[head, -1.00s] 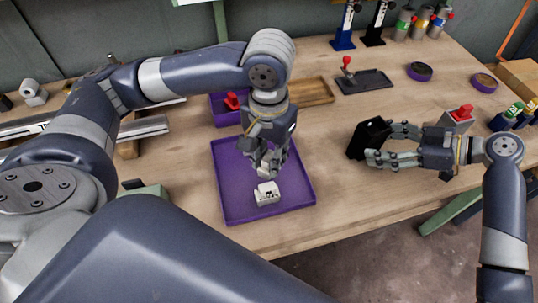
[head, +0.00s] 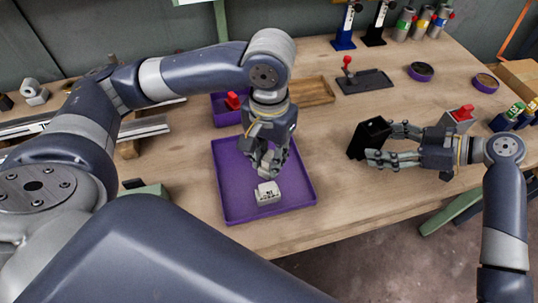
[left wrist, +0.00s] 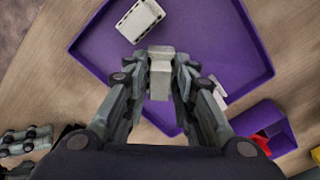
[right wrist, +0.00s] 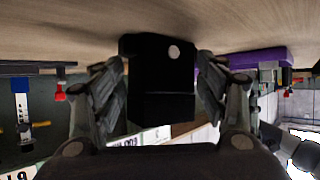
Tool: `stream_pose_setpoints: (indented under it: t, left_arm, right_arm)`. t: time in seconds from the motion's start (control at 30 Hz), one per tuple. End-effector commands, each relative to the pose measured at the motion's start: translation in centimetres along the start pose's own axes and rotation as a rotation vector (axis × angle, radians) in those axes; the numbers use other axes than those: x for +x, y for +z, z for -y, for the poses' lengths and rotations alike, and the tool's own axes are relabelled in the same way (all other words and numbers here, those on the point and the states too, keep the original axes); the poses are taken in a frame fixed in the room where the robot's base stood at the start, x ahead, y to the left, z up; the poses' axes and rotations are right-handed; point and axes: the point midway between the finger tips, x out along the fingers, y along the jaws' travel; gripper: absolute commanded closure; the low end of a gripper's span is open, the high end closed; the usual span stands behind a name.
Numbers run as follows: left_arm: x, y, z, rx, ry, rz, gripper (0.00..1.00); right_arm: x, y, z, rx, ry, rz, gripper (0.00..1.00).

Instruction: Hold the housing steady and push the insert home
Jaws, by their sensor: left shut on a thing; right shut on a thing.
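The black housing (head: 368,139) is a box just above or on the wood table, right of the purple tray. My right gripper (head: 381,142) is shut on it from the right. In the right wrist view the housing (right wrist: 158,75) sits between the fingers, with a pale round spot on its face. My left gripper (head: 267,168) points down over the purple tray (head: 232,207). In the left wrist view it is shut on a pale grey-white block (left wrist: 160,75), probably the insert. A separate white block (head: 268,193) with dark marks lies on the tray just in front.
Another pale piece (left wrist: 220,92) lies on the tray. Behind the tray are a purple bin (head: 226,118) with a red part and a wooden tray (head: 310,92). A red-topped grey block (head: 461,116) stands behind my right gripper. Bare table separates tray and housing.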

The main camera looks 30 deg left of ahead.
Motion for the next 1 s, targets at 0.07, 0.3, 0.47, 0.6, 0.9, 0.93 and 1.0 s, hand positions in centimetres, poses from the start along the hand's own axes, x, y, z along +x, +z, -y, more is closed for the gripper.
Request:
stream_pose_setpoints:
  t: [0.07, 0.3, 0.47, 0.6, 0.9, 0.93, 1.0]
  left_arm:
    - [0.1, -0.2, -0.1, 0.003, 0.001, 0.000, 0.99]
    - [-1.2, -4.4, -2.6, 0.080, 0.019, 0.010, 0.99]
    - [-3.1, -8.8, -5.6, 0.185, 0.029, 0.026, 0.99]
    - [-5.2, -12.1, -8.4, 0.282, 0.028, 0.038, 0.99]
    - [-10.2, -17.1, -14.3, 0.479, 0.005, 0.057, 0.99]
    - [-10.6, -17.4, -14.8, 0.495, 0.002, 0.058, 0.99]
    - [-11.6, -17.9, -15.7, 0.526, -0.004, 0.061, 0.99]
  right_arm:
    - [0.8, 1.4, 0.7, 0.022, -0.021, 0.022, 0.47]
    - [0.8, 1.4, 0.7, 0.022, -0.021, 0.022, 0.47]
    - [0.8, 1.4, 0.7, 0.022, -0.021, 0.022, 0.47]
    - [0.8, 1.4, 0.7, 0.022, -0.021, 0.022, 0.47]
    - [0.8, 1.4, 0.7, 0.022, -0.021, 0.022, 0.47]
    - [0.8, 1.4, 0.7, 0.022, -0.021, 0.022, 0.47]
    - [0.7, 1.4, 0.7, 0.022, -0.021, 0.022, 0.47]
